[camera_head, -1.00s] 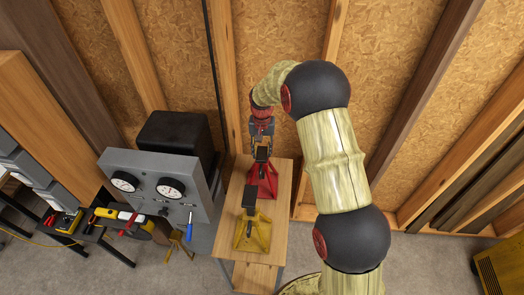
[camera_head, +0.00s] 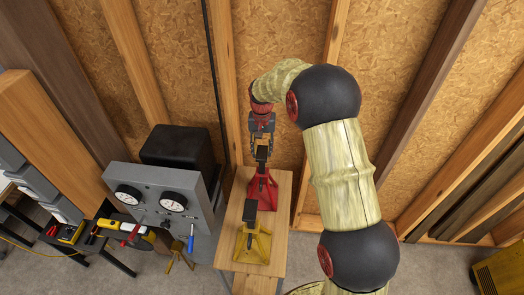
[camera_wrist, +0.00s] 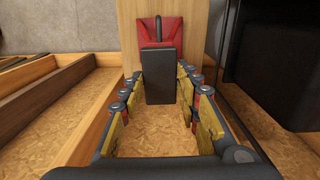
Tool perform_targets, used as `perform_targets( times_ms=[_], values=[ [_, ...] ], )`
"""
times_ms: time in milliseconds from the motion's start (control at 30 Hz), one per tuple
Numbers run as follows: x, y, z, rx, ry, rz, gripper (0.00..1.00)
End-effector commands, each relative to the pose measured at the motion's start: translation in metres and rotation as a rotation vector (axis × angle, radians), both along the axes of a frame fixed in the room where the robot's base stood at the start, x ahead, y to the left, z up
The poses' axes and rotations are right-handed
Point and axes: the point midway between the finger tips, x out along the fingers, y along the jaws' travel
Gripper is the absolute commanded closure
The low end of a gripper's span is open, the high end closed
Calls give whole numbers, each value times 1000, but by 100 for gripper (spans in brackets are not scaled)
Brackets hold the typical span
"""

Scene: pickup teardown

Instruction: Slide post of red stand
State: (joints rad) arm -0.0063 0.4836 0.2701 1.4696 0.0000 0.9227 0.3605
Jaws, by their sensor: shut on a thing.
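The red stand (camera_head: 262,190) stands on a small wooden table, behind the yellow stand (camera_head: 254,245). Its dark post (camera_head: 262,154) sticks up from the top of the red base. My gripper (camera_head: 262,143) is above the red stand, shut on the upper part of this post. In the wrist view, the post's dark block (camera_wrist: 160,80) sits between the two fingers (camera_wrist: 157,88), with the red base (camera_wrist: 158,28) beyond it.
The yellow stand's dark top (camera_head: 250,211) is close in front on the same wooden table (camera_head: 281,205). A grey gauge box (camera_head: 150,200) stands to the left. Studded wooden walls (camera_head: 290,30) rise behind.

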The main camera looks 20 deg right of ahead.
Motion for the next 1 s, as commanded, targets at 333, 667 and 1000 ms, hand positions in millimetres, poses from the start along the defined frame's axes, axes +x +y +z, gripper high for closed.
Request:
perform_targets(
  times_ms=[333, 667, 1000],
  values=[
    [2, 0, 4, 0, -8, 0, 51],
    [2, 0, 3, 0, -5, 0, 48],
    [3, 0, 48, 0, -11, 0, 48]
  ],
)
